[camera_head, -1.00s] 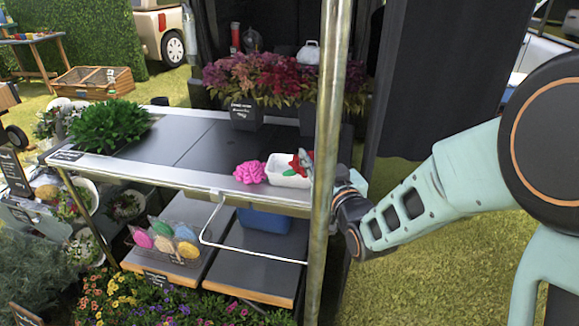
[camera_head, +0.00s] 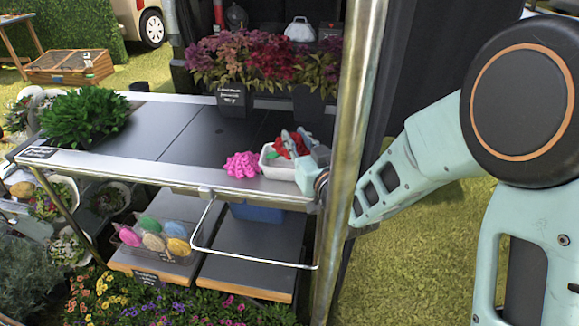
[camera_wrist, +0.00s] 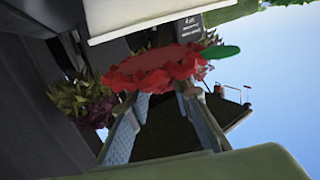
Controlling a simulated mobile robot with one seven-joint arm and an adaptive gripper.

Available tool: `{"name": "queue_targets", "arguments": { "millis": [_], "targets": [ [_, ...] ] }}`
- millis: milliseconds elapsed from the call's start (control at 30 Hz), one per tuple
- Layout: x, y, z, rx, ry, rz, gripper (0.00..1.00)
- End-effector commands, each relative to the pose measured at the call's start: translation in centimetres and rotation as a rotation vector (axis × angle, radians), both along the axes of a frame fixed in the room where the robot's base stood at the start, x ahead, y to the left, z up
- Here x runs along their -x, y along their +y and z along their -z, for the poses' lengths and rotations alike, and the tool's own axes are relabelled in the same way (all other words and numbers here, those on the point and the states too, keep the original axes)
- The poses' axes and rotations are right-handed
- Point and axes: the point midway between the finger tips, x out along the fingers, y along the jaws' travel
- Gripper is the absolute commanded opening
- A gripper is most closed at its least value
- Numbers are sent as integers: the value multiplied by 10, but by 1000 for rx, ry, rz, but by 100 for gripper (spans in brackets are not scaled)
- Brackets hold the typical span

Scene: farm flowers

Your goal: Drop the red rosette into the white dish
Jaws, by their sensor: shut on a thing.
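The red rosette (camera_head: 290,146) is held in my gripper (camera_head: 296,140) at the white dish in the head view. In the wrist view the red rosette (camera_wrist: 155,68) sits between the two fingers, with a green leaf (camera_wrist: 220,51) at its side. The white dish (camera_head: 279,173) stands on the front right of the upper shelf, and its pale wall (camera_wrist: 145,15) appears to cross the top of the wrist view. The rosette overlaps the dish's opening in the head view; I cannot tell whether it touches the dish. The dish's right end is hidden by my gripper.
A pink rosette (camera_head: 242,165) lies just left of the dish. A metal post (camera_head: 353,150) stands close to the right, in front of my arm. Potted red and purple plants (camera_head: 245,65) stand behind.

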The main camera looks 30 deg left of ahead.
Motion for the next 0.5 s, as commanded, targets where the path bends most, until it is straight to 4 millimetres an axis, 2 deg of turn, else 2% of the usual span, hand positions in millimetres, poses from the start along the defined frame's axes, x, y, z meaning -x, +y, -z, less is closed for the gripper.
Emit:
{"name": "queue_targets", "arguments": {
  "millis": [33, 200, 500],
  "targets": [
    [0, 0, 10, 1, 2, 0, 4],
    [1, 0, 26, 1, 1, -1, 4],
    [0, 0, 33, -1, -1, 0, 4]
  ]
}}
